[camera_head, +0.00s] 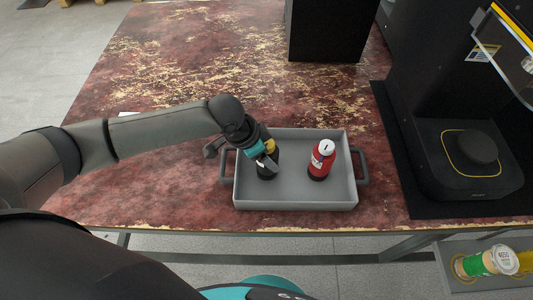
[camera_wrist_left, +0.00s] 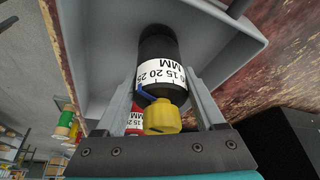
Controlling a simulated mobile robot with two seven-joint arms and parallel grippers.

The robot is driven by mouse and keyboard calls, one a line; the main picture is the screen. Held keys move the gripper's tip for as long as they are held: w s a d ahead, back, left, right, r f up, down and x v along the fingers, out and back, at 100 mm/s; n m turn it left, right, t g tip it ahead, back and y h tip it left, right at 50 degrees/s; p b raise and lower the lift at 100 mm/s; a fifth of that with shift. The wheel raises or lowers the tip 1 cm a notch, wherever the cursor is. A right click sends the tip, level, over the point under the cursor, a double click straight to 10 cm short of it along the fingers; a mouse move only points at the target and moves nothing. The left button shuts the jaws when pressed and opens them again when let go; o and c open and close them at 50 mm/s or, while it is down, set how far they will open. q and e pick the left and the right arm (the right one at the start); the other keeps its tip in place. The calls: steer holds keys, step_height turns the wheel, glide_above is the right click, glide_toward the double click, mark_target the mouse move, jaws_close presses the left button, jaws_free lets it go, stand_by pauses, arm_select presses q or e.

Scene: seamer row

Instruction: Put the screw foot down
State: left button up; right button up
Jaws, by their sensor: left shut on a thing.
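The screw foot is a black cylinder with a white millimetre scale band and a yellow end; it shows in the left wrist view (camera_wrist_left: 157,48) and, partly hidden by my gripper, in the head view (camera_head: 267,171). My left gripper (camera_head: 266,162) is shut on it, with one finger on each side in the left wrist view (camera_wrist_left: 162,88). The screw foot is in the left part of the grey tray (camera_head: 300,198), its yellow end towards my wrist. I cannot tell whether its far end touches the tray floor. My right gripper is not in view.
A red and black bottle-like thing (camera_head: 322,160) with a white top stands in the tray's right half. A black box (camera_head: 330,30) stands behind. A black machine (camera_head: 460,150) is at the right. The worn red table (camera_head: 170,80) is clear at the back left.

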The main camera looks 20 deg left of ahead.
arm_select(q)
steer(key=shift+f, duration=0.1)
steer(key=o, duration=1.5)
steer(key=p+v, duration=0.3)
steer(key=v, duration=0.9)
steer(key=shift+w, duration=0.1)
